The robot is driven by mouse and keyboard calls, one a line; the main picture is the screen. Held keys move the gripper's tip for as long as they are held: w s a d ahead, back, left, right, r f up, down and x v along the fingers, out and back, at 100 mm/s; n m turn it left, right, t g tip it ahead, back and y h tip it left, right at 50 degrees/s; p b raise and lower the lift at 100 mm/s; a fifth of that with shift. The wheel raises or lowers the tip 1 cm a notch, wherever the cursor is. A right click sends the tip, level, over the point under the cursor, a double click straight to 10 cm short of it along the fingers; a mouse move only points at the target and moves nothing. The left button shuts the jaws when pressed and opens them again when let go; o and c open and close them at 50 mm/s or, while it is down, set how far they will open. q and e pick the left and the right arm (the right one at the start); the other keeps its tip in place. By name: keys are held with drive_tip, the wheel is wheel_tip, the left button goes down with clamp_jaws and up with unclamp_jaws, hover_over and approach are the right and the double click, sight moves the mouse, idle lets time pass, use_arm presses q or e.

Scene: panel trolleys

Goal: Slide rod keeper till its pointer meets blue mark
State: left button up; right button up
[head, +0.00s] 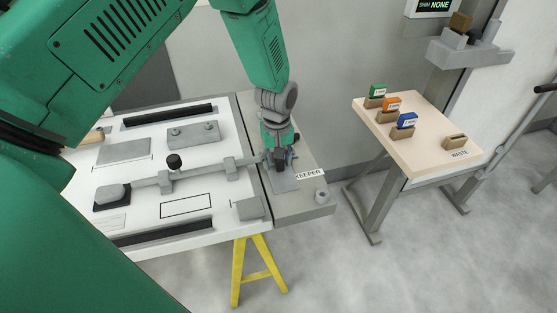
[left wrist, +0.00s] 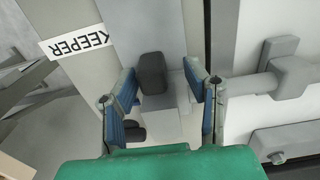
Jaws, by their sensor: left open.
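The rod keeper (left wrist: 168,107) is a grey block with a dark upright knob (left wrist: 153,74), beside the KEEPER label (left wrist: 77,43). In the head view its grey base (head: 284,184) shows under my left gripper (head: 279,160). My left gripper (left wrist: 160,92) is open, its blue-padded fingers on either side of the knob, with gaps visible. The grey rod (head: 203,174) with a black knob (head: 174,161) lies across the white panel, its right end near the keeper. I cannot make out the pointer or the blue mark. My right gripper is not in view.
The white panel (head: 140,222) carries dark rails and grey blocks on a yellow trestle (head: 257,272). A small round post (head: 321,196) stands at the right corner of the grey strip. A side table (head: 430,145) with coloured tabs stands right, across open floor.

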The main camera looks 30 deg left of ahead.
use_arm(q)
drive_tip(key=shift+f, duration=0.2)
drive_tip(key=shift+d+r, duration=0.1)
drive_tip(key=shift+d, duration=0.35)
drive_tip(key=shift+c, duration=0.9)
drive_tip(key=shift+d+r, duration=0.15)
drive_tip(key=shift+d, duration=0.1)
clamp_jaws()
drive_tip(key=shift+s+d+p, duration=0.15)
drive_tip(key=shift+s+p, duration=0.15)
drive_tip(key=shift+p, duration=0.15)
drive_tip(key=shift+s+f, duration=0.1)
drive_tip(key=shift+f, duration=0.1)
drive_tip(key=shift+o, duration=0.9)
unclamp_jaws()
drive_tip(key=shift+d, duration=0.15)
drive_tip(key=shift+d+r, duration=0.1)
drive_tip(key=shift+d, duration=0.1)
drive_tip(key=shift+r, duration=0.1)
